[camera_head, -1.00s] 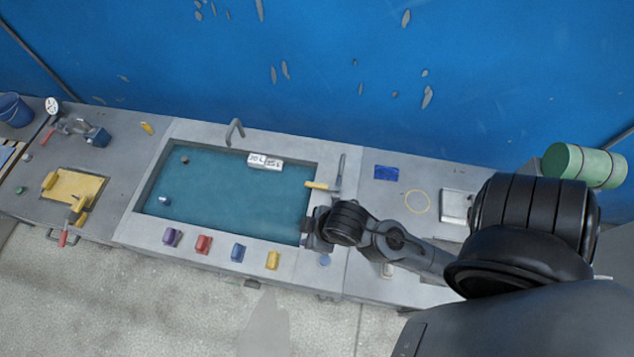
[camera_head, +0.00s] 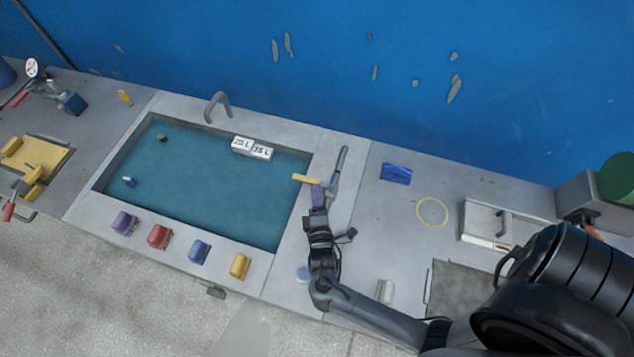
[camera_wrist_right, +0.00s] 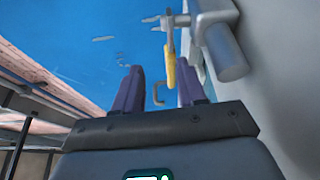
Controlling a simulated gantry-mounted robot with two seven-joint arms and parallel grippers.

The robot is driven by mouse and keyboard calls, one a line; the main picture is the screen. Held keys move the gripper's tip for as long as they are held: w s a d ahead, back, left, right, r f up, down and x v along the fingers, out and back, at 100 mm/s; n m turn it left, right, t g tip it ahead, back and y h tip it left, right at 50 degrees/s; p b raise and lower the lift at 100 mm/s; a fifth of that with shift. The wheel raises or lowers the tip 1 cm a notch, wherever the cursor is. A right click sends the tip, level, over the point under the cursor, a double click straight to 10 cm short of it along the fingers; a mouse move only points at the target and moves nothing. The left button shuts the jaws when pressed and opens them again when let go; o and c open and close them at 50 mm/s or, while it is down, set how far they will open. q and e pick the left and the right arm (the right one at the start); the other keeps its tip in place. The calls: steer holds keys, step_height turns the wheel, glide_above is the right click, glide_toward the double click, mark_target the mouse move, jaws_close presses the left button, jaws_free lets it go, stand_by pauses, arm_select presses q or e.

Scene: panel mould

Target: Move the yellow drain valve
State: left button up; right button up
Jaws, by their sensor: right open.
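The yellow drain valve (camera_head: 306,178) is a slim yellow handle at the right rim of the water-filled basin, joined to a grey upright pipe (camera_head: 341,165). In the right wrist view the yellow handle (camera_wrist_right: 171,68) hangs from a grey fitting (camera_wrist_right: 223,45). My right gripper (camera_head: 317,187) has purple fingers and is just below the handle in the head view. In the right wrist view the gripper (camera_wrist_right: 160,80) is open, with nothing held; the handle shows beyond the fingertips, nearer the right finger. Contact cannot be told. My left gripper is out of view.
The basin (camera_head: 283,240) has a tap (camera_head: 217,107) behind it and purple, red, blue and yellow blocks along its front rim. A blue patch (camera_head: 396,174) and yellow ring (camera_head: 432,212) lie on the right counter.

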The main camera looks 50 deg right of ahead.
mark_target(305, 182)
steer(key=shift+w+a+f+m+b, duration=0.15)
steer(key=shift+w+a+f+b, duration=0.2)
steer(key=shift+w+f+b, duration=0.2)
steer(key=shift+w+a+f+m+b, duration=0.15)
steer(key=shift+w+a+f+b, duration=0.2)
steer(key=shift+w, duration=0.25)
steer(key=shift+w+r+b, duration=0.1)
steer(key=shift+w+b, duration=0.3)
steer(key=shift+w, duration=0.1)
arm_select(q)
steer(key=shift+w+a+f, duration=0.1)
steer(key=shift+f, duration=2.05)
arm_select(e)
steer(key=shift+x, duration=3.7)
steer(key=shift+r, duration=0.2)
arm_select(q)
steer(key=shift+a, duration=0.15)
arm_select(e)
jaws_close()
